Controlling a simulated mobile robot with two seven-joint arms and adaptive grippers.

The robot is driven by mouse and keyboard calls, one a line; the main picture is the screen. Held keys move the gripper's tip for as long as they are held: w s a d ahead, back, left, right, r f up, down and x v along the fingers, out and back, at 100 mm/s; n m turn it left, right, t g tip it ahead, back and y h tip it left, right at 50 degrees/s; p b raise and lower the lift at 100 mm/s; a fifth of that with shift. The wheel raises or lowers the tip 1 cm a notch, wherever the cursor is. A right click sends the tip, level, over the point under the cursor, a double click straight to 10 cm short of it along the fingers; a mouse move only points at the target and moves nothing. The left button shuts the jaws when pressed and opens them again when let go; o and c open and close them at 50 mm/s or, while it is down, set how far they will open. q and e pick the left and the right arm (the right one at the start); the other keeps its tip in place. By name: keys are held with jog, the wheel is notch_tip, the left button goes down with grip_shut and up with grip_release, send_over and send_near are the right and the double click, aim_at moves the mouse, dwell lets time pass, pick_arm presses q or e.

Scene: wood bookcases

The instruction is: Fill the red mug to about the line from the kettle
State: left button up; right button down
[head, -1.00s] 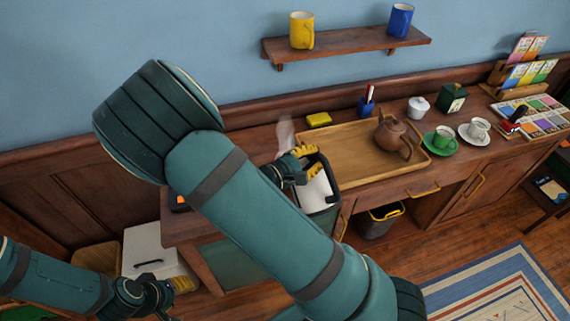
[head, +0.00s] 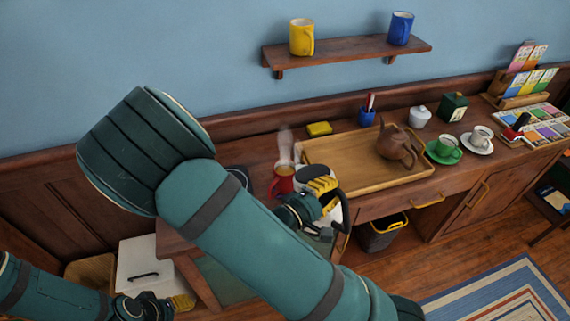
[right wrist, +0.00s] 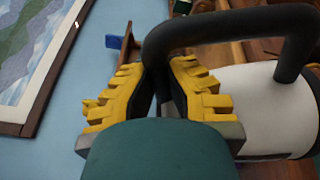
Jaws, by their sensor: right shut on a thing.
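The red mug (head: 284,184) stands on the counter left of the wooden tray, with pale steam above it. My arm and the kettle partly hide it, and its line and fill level cannot be made out. My right gripper (head: 320,188) is shut on the black handle of the white kettle (head: 302,174), just right of the mug. The handle and white body (right wrist: 265,105) also show in the right wrist view, with the yellow fingers (right wrist: 160,85) at the handle. The spout is hidden. My left gripper (head: 158,304) is low at the left, its fingers unclear.
The wooden tray (head: 330,182) holds a brown teapot (head: 392,145). A dark round base (head: 238,177) lies left of the mug. Green (head: 444,147) and white (head: 479,138) cups stand at the right. A wall shelf (head: 345,52) holds yellow and blue mugs.

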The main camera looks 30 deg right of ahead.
aim_at(346, 207)
jog(key=shift+s+d+f+m+p, duration=0.1)
jog(key=shift+s+f+m+p, duration=0.2)
jog(key=shift+s+p, duration=0.4)
jog(key=shift+s+f+m, duration=0.2)
jog(key=shift+m, duration=0.1)
jog(key=shift+s+f+m+p, duration=0.3)
jog(key=shift+s+m+p, duration=0.1)
jog(key=shift+s+p, duration=0.2)
jog(key=shift+s+f, duration=0.2)
jog(key=shift+f, duration=0.05)
jog(key=shift+s+f+m+h, duration=0.3)
jog(key=shift+s+f+m, duration=0.35)
jog(key=shift+f+m, duration=0.15)
jog(key=shift+s+f+m, duration=0.2)
jog(key=shift+s+m, duration=0.05)
jog(key=shift+m, duration=0.05)
notch_tip(346, 207, up, 5)
jog(key=p, duration=0.5)
pick_arm(q)
notch_tip(346, 207, up, 8)
jog(key=shift+w+r, duration=0.15)
jog(key=shift+r, duration=0.1)
pick_arm(e)
jog(key=shift+f, duration=0.1)
pick_arm(q)
jog(key=shift+a, duration=0.1)
